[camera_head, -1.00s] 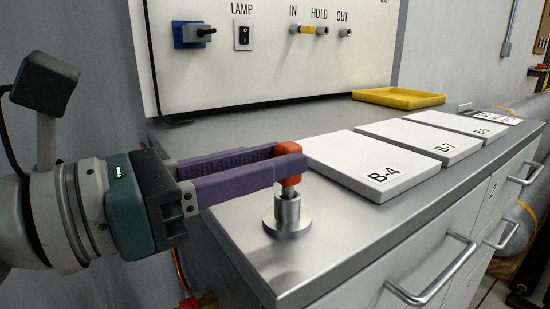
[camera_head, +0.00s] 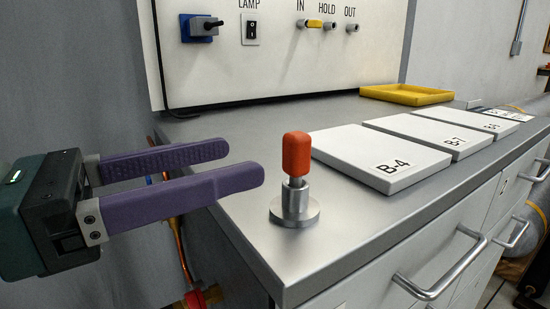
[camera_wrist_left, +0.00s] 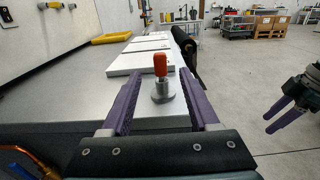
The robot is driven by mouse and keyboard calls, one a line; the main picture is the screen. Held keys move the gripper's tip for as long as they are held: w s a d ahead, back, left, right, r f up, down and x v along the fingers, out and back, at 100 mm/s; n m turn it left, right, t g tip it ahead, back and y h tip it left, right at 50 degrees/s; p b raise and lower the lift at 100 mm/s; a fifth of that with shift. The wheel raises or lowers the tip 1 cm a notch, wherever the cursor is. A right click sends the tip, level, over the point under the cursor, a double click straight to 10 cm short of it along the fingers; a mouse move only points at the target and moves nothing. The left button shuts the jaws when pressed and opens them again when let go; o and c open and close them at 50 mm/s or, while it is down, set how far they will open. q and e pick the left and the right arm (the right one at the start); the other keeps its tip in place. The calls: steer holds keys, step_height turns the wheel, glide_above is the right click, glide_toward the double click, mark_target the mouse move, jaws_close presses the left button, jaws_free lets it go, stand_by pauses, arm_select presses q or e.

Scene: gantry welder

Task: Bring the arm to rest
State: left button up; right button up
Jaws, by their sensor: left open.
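My left gripper (camera_head: 238,163) is open and empty, with two purple fingers, left of an orange-topped lever (camera_head: 296,153) on a round metal base. The lever stands upright near the bench's left front corner, and the fingertips are apart from it. In the left wrist view the lever (camera_wrist_left: 160,65) shows ahead between the two fingers (camera_wrist_left: 158,88). My right gripper (camera_wrist_left: 283,117) shows at the right edge of the left wrist view, off to the side of the bench; its two purple fingers are apart with a gap between them.
White plates lie on the grey bench (camera_head: 240,230), the nearest marked B-4 (camera_head: 380,158). A yellow tray (camera_head: 405,95) sits at the back. A panel (camera_head: 270,65) with a lamp switch and a yellow-handled selector stands behind. Drawer handles (camera_head: 440,270) stick out in front. Pipes run by the bench's left side.

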arm_select(q)
steer(key=w+a+r+n+t+y+p, duration=0.2)
steer(key=a+r+n+t+y+p, duration=0.65)
steer(key=r+n, duration=0.65)
steer(key=a+f+n+g+y+p, duration=0.1)
steer(key=a+f+n+y+p, duration=0.25)
steer(key=a+n+y, duration=0.95)
steer(key=s+d+f+n+g+h+p, duration=0.3)
steer(key=s+d+f+n+g+p, duration=0.15)
steer(key=s+n+g, duration=0.35)
steer(key=s+d+f+n+g+h+p, duration=0.4)
steer(key=s+d+n+g+p, duration=0.15)
steer(key=s+n, duration=0.35)
step_height(320, 180, up, 37)
steer(key=s+g+p, duration=0.1)
steer(key=s+p, duration=0.1)
steer(key=p, duration=3.5)
